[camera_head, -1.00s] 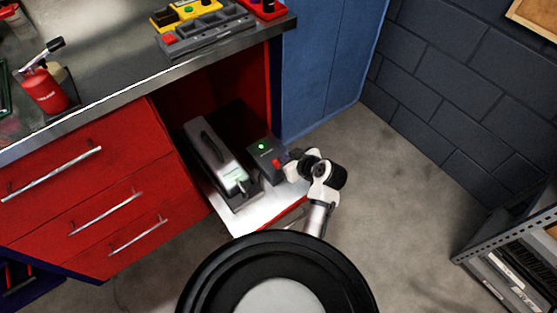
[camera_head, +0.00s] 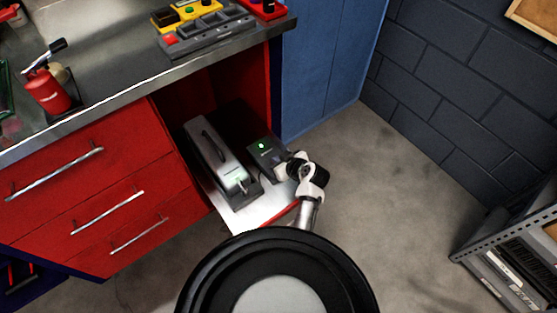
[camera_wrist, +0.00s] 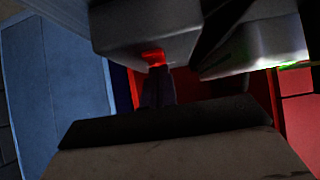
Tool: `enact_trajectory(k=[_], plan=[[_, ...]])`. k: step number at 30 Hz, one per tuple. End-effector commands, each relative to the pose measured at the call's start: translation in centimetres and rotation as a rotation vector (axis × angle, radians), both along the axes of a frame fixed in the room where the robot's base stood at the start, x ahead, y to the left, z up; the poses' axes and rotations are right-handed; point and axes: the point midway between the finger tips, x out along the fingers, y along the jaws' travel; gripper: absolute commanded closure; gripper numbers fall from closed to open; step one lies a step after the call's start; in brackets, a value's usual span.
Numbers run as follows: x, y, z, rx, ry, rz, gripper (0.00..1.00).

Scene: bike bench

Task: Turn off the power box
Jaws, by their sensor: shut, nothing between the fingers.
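The power box (camera_head: 262,147) is a small dark grey box with a green light on top. It stands on the white shelf of the open red cabinet. In the wrist view the box (camera_wrist: 130,30) fills the top, with a lit red switch (camera_wrist: 153,57) on its near face. My gripper (camera_head: 283,170) is at the box's front right end and hides the switch in the head view. In the wrist view my gripper's shut, empty fingers (camera_wrist: 157,82) point at the switch, right at or just below it. I cannot tell whether they touch.
A larger grey device (camera_head: 213,152) with a handle stands close to the left of the box. The white shelf (camera_head: 245,218) juts out below. A blue cabinet (camera_head: 325,70) rises behind right. The floor (camera_head: 400,200) to the right is clear up to a metal rack (camera_head: 500,260).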

Motion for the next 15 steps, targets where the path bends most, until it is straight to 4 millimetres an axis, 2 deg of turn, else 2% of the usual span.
enact_trajectory(k=[2,15], plan=[[0.21,0.18,-0.89,-0.002,0.001,0.002,1.0],[0.52,0.46,-0.38,-0.003,0.008,0.001,1.0]])
